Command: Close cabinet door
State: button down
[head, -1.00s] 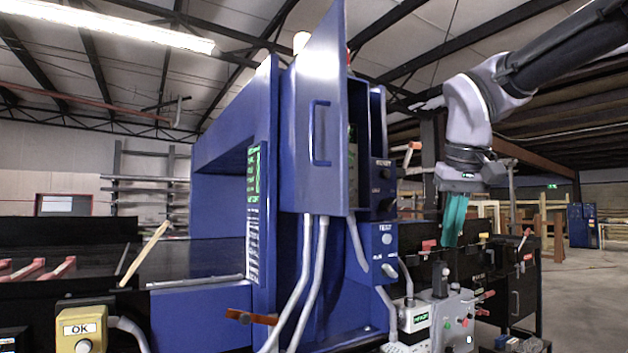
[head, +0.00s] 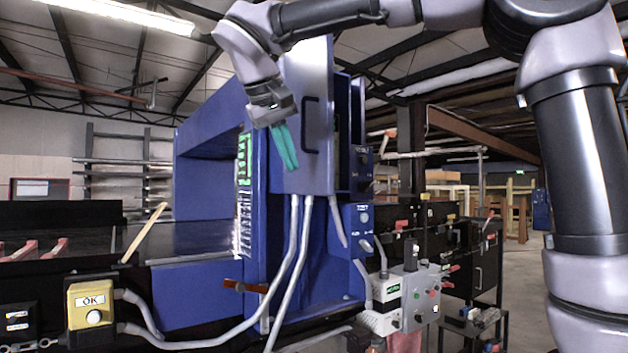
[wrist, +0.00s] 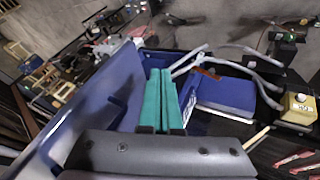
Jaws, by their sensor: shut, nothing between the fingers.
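The blue cabinet door (head: 312,110) stands ajar on the upper front of the blue detector housing, with a dark bar handle (head: 310,125) on its outer face. To its right the cabinet's inside (head: 350,130) shows through the gap. My gripper (head: 289,165) points down in front of the door's left part, its teal fingers together and empty. I cannot tell whether they touch the door. In the wrist view the door (wrist: 118,92) lies left of the teal fingers (wrist: 160,98), very near them.
Grey conduits (head: 295,240) run down below the door. A yellow OK button box (head: 90,304) stands at lower left. A grey control box with levers (head: 408,295) is at lower right. Open floor (head: 520,260) shows on the right.

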aim_at(316, 179)
jog(key=shift+w+d+f, duration=1.05)
jog(key=shift+w+d, duration=0.1)
jog(key=shift+d, duration=0.15)
jog(key=shift+w+d+f, duration=1.05)
jog(key=shift+w+d, duration=0.05)
jog(key=shift+d, duration=0.2)
